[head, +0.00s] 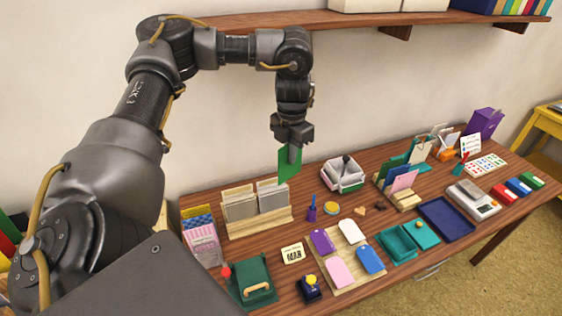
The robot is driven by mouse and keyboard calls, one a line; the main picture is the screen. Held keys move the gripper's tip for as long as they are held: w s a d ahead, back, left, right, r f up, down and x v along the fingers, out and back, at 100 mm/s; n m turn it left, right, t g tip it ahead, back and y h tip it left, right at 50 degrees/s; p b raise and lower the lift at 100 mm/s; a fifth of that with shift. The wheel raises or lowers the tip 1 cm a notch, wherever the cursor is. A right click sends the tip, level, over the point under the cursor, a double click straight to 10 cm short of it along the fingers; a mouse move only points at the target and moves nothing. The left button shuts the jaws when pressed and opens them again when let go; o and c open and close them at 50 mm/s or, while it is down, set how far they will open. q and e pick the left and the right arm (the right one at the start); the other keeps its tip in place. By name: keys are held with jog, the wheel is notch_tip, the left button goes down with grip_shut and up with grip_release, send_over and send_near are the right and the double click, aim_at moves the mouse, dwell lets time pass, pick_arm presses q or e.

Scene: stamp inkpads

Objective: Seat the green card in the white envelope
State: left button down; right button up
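A green card (286,166) hangs in the fingers of my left gripper (294,153), which is shut on it. The card is tilted and held in the air above the back of the table, clear of everything below. Below and to the left, a wooden stand (256,226) holds pale, envelope-like pieces: one at left (240,208) and one at right (272,198). I cannot tell for certain which is the white envelope, and their openings are too small to make out. My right gripper is not in view.
A wooden rack of coloured cards (405,200) and a grey-white container (343,174) stand to the right. A board with coloured tags (345,259), a green pad with a wooden handle (252,282) and teal trays (397,242) lie in front. A wall shelf (350,19) runs above.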

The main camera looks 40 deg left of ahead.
pick_arm(q)
jog(key=w+a+f, duration=0.2)
jog(key=a+f, duration=0.3)
jog(key=f, duration=0.4)
jog(key=shift+f, duration=0.1)
jog(key=shift+f, duration=0.15)
jog(key=c, duration=2.1)
grip_release()
jog(key=shift+w+f+b, duration=0.1)
jog(key=shift+f+b, duration=0.2)
jog(key=shift+f, duration=0.05)
jog(key=o, duration=0.4)
jog(key=shift+r, duration=0.1)
